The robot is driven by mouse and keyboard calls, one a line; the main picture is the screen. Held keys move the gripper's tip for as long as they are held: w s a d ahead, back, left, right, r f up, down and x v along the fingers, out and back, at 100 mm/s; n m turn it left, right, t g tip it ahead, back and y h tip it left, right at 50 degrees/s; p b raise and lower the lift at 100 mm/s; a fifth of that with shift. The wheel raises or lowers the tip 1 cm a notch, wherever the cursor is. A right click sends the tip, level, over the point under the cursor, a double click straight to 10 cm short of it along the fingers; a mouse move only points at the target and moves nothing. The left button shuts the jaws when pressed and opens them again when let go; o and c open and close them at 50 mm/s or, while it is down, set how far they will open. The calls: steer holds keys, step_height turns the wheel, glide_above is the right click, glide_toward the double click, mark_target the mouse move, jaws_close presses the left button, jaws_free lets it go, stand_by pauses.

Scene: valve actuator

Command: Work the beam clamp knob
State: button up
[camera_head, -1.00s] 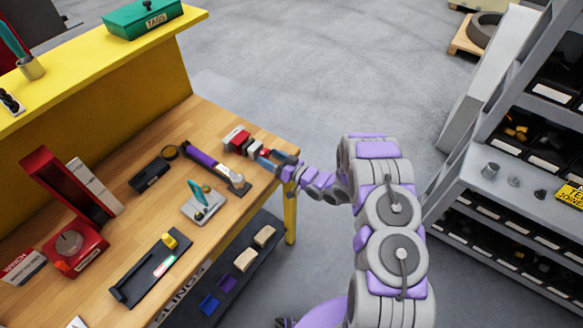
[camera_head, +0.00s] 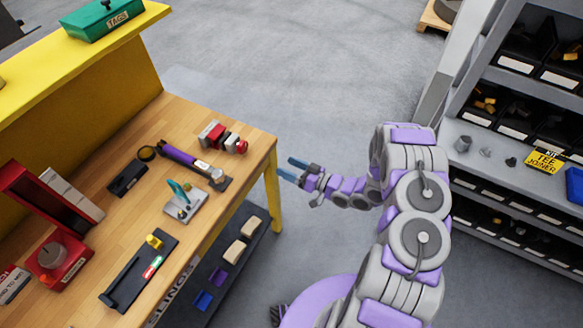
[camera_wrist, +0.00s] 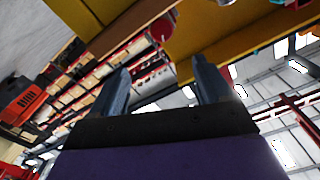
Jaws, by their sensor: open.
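The beam clamp (camera_head: 217,136), a small red, grey and black block, lies near the far right corner of the wooden bench. Its round red knob (camera_head: 241,146) faces the bench's right edge. My gripper (camera_head: 291,168) is open and empty, with blue fingers. It is off the bench, to the right of the knob and clearly apart from it. In the wrist view the two fingers (camera_wrist: 163,82) stand spread with nothing between them. A red part shows beyond them there, but I cannot tell whether it is the knob.
The wooden bench (camera_head: 110,232) also holds a purple-handled tool (camera_head: 180,153), a stand with a teal lever (camera_head: 184,202), a black tray (camera_head: 138,270) and a red fixture (camera_head: 57,257). A grey shelf (camera_head: 470,150) with bins stands right. Open floor lies behind my gripper.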

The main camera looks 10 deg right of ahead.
steer(key=shift+s+d, duration=0.15)
steer(key=shift+d, duration=0.05)
steer(key=n+b, duration=0.4)
steer(key=b, duration=0.3)
glide_toward(245, 148)
steer(key=x, duration=0.9)
steer(key=shift+f, duration=0.1)
steer(key=shift+c, duration=0.3)
